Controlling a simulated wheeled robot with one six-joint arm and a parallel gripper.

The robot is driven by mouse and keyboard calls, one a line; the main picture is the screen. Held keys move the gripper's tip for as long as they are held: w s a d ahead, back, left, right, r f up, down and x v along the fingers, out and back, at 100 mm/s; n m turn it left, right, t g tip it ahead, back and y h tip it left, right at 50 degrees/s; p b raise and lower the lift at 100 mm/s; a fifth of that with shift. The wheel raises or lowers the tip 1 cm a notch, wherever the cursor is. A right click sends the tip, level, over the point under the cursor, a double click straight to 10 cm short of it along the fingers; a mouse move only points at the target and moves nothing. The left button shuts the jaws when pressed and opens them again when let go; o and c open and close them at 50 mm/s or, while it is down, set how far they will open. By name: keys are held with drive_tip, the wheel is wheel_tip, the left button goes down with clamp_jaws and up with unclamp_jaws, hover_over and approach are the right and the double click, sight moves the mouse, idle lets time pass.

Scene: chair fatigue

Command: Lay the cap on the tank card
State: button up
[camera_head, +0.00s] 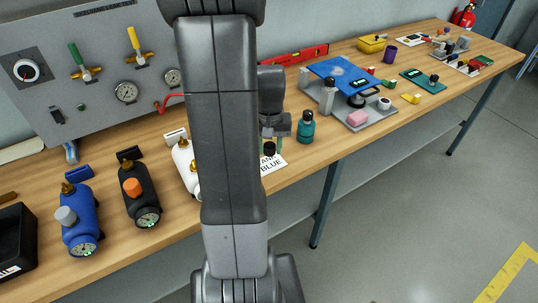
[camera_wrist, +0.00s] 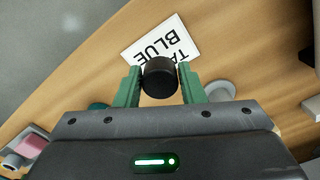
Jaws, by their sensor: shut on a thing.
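A black round cap (camera_wrist: 160,76) sits between the two green fingers of my gripper (camera_wrist: 160,88), which is shut on it. The white card (camera_wrist: 152,46) lies flat on the bench just beyond the cap in the wrist view, its lettering partly hidden; "BLUE" can be read. In the head view the cap (camera_head: 269,149) shows below my gripper (camera_head: 273,138), at the upper edge of the card (camera_head: 273,166). My arm hides the card's left part. I cannot tell whether the cap touches the card.
A teal bottle (camera_head: 306,128) stands close to the right of my gripper. A partly hidden white tank (camera_head: 185,160), a black tank (camera_head: 139,194) and a blue tank (camera_head: 79,222) are to the left. A grey tray (camera_head: 374,117) is at right. The bench's front edge is near the card.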

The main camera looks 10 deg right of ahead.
sight(269, 165)
drive_tip(key=shift+f, duration=2.2)
drive_tip(key=shift+s+a+f+b, duration=0.15)
drive_tip(key=shift+s+f+b, duration=0.3)
drive_tip(key=shift+f, duration=0.2)
drive_tip(key=o, duration=0.8)
drive_tip(key=shift+f, duration=0.1)
drive_tip(key=shift+o, duration=0.6)
drive_tip(key=shift+w+r+p, duration=0.3)
drive_tip(key=shift+r+p, duration=0.2)
drive_tip(key=shift+r, duration=0.3)
wheel_tip(269, 165, up, 12)
drive_tip(key=shift+w, duration=0.15)
wheel_tip(269, 165, down, 11)
drive_tip(key=shift+f, duration=0.15)
